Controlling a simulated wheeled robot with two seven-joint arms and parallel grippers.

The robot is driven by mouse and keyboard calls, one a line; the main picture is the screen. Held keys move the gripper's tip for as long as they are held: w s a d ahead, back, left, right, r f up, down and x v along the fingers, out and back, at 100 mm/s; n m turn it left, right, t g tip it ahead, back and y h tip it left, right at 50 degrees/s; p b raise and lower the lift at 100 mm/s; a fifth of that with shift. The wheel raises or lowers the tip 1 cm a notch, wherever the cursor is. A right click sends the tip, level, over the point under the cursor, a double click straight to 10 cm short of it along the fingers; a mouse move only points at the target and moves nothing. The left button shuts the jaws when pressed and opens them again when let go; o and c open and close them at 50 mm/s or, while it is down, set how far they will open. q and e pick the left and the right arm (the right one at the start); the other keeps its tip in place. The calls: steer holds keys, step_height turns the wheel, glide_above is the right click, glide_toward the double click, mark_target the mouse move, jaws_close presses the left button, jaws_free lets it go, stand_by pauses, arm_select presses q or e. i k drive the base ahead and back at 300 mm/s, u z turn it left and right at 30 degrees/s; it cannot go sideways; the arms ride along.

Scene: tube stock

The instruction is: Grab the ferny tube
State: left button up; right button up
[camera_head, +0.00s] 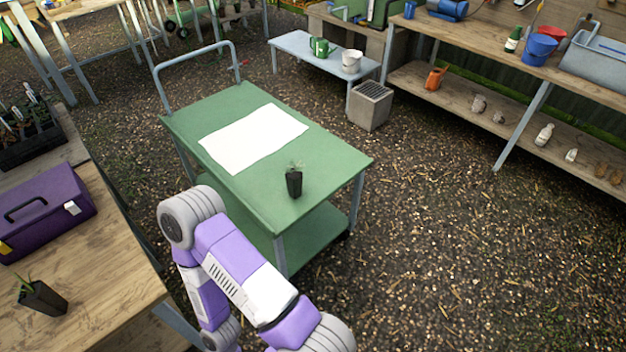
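A dark square plant tube (294,184) stands upright on the green trolley, near its front right corner. Its small, sparse green foliage looks fine and feathery. A second dark tube (43,298) leans or lies tilted on the wooden bench at the lower left, with a few wider green leaves. The foliage of both is too small to be sure which is ferny. One of my arms, purple and white, rises from the bottom edge in front of the trolley. Neither of my grippers is in view.
The green trolley (240,195) carries a white sheet (252,137). A purple toolbox (42,212) and a dark crate of tubes (30,140) are at the left. A low bench (300,48) and long shelving (460,95) stand behind. Gravel ground is clear at the right.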

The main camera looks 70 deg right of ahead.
mark_target(295, 177)
steer(key=z, duration=2.25)
steer(key=k, duration=0.65)
steer(key=u, duration=0.45)
steer(key=i, duration=1.1)
steer(key=u, duration=0.05)
